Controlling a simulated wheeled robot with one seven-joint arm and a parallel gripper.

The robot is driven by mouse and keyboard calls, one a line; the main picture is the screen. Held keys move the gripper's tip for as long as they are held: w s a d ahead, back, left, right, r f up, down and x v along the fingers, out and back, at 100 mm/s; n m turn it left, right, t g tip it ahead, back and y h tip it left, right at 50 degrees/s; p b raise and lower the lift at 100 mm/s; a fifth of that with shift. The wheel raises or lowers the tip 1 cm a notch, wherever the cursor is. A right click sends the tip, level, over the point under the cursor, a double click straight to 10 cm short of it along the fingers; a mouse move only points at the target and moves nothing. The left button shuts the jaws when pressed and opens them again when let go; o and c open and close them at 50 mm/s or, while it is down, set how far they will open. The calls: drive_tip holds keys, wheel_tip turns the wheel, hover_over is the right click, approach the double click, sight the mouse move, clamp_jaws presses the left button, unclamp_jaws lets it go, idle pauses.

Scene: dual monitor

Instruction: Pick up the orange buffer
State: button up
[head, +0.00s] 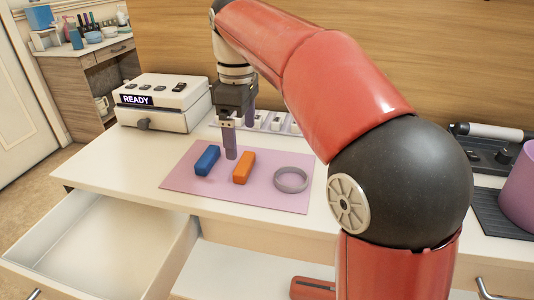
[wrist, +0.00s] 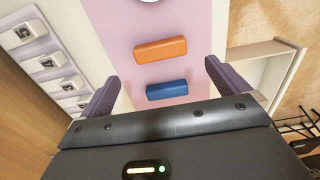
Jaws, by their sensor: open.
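The orange buffer (head: 243,167) is a small block lying on a pink mat (head: 185,182), between a blue block (head: 207,160) on its left and a grey ring (head: 291,180) on its right. My gripper (head: 236,142) hangs above the mat, pointing down, with its fingers apart and empty. In the wrist view the orange buffer (wrist: 160,49) lies beyond the fingertips, and the blue block (wrist: 166,90) lies nearer, between the lines of the two fingers. The ring is only partly in that view, cut off at its top edge.
A white device (head: 160,103) with a READY display stands at the back left. Several numbered white holders (wrist: 48,62) line the back of the mat. An open drawer (head: 95,240) juts out at the front left. A purple container (head: 517,195) stands at the far right.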

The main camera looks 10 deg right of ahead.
sight(242, 162)
wheel_tip(242, 162, down, 7)
drive_tip(key=shift+f+b, duration=0.1)
drive_tip(key=shift+b, duration=0.4)
drive_tip(key=c, duration=0.9)
